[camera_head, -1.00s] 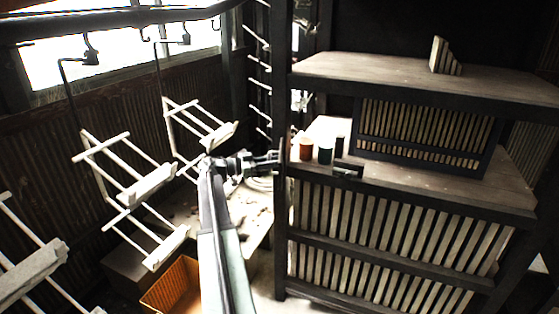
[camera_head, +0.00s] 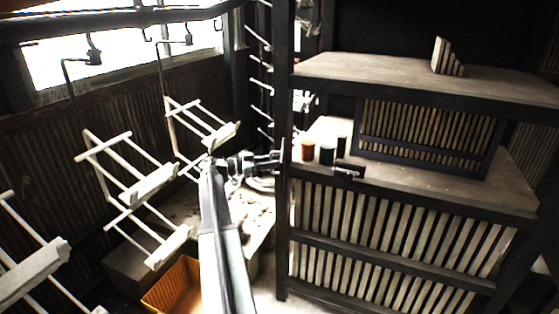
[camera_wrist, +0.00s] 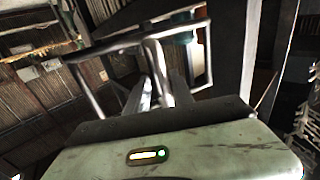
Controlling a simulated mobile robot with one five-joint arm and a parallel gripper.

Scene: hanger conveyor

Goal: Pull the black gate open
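The black gate is not clear to me. A dark-framed slatted panel (camera_head: 425,121) stands on the middle shelf in the head view and may be it. My gripper (camera_head: 278,160) is at the dark upright post at the shelf's left end, well left of that panel. In the wrist view a bent metal bar loop (camera_wrist: 135,42) lies ahead of my gripper, with two pale finger-like parts (camera_wrist: 160,80) near its middle. I cannot tell whether they hold the bar. The fingertips are too small and dark in the head view to read.
The dark post (camera_head: 284,220) and slatted shelf front (camera_head: 400,225) stand on the right. Small jars, including an orange one (camera_head: 308,151), sit by the post. White hanger frames (camera_head: 150,185) hang at left above an orange crate (camera_head: 172,288). A low table (camera_head: 255,225) lies below my gripper.

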